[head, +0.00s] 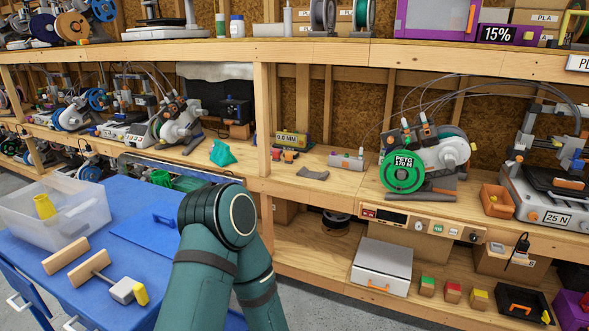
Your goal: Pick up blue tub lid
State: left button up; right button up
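A flat blue lid (143,233) with a raised handle lies on the blue cart top (20,250), to the right of a clear plastic tub (75,208). My own dark green arm stands bent in front of the lid's right side and hides part of it. I see only the elbow and links of this arm. Neither gripper shows, so their hold on anything is hidden.
A yellow piece (44,206) is in the tub. Wooden shelving (325,201) with printers and spools stands behind. The lower shelf holds a white box (381,264).

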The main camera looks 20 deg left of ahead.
aim_at(153, 228)
jog(key=i+l+u, duration=0.25)
jog(key=u, duration=0.25)
jog(key=i+l+u, duration=0.25)
jog(key=l+u, duration=0.25)
jog(key=j, duration=0.1)
